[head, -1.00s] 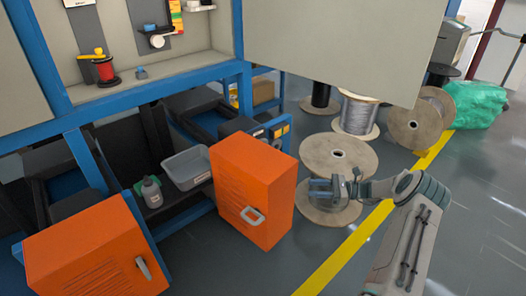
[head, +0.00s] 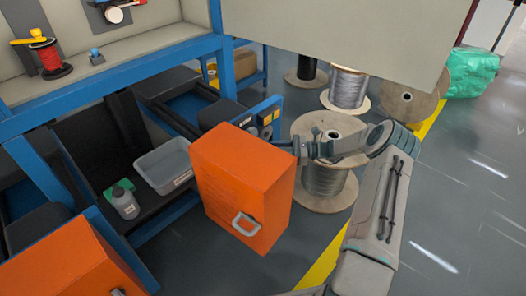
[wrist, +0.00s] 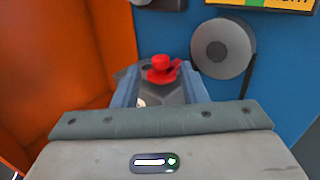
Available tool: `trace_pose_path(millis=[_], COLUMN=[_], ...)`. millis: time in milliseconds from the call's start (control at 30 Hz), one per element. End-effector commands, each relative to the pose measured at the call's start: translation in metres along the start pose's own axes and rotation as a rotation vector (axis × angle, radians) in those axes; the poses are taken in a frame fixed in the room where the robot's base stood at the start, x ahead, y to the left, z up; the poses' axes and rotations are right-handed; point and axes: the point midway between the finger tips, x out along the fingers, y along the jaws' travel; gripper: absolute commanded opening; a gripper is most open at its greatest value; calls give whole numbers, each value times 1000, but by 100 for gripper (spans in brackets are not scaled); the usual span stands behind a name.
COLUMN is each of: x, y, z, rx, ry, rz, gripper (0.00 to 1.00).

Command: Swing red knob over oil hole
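The red knob (wrist: 161,64) shows in the wrist view, just ahead of my gripper (wrist: 160,82), with a short red arm pointing right. My gripper's two blue-grey fingers stand apart, one on each side below the knob. I cannot tell whether they touch it. In the head view my gripper (head: 298,148) is at the right edge of the orange cabinet, by the blue panel (head: 262,112). The knob cannot be made out in the head view. I cannot pick out the oil hole for certain.
The orange cabinet (head: 245,180) stands close to the left of my gripper; its wall (wrist: 70,60) fills the left of the wrist view. A grey disc (wrist: 222,48) is right of the knob. A wooden cable spool (head: 325,185) stands below my forearm.

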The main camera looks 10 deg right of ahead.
Motion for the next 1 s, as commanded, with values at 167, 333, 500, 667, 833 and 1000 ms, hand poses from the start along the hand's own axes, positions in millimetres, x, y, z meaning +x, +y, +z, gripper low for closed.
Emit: trace_pose_path(millis=[167,333,500,667,833,1000], x=[30,46,50,50,50,49], y=[0,-1,-1,-1,-1,-1], z=[-2,-1,0,0,0,0], rx=[0,0,1,0,0,0], ry=[0,0,1,1,0,1], rz=[-2,-3,-5,-5,-5,-7], gripper=[39,39,39,39,0,0])
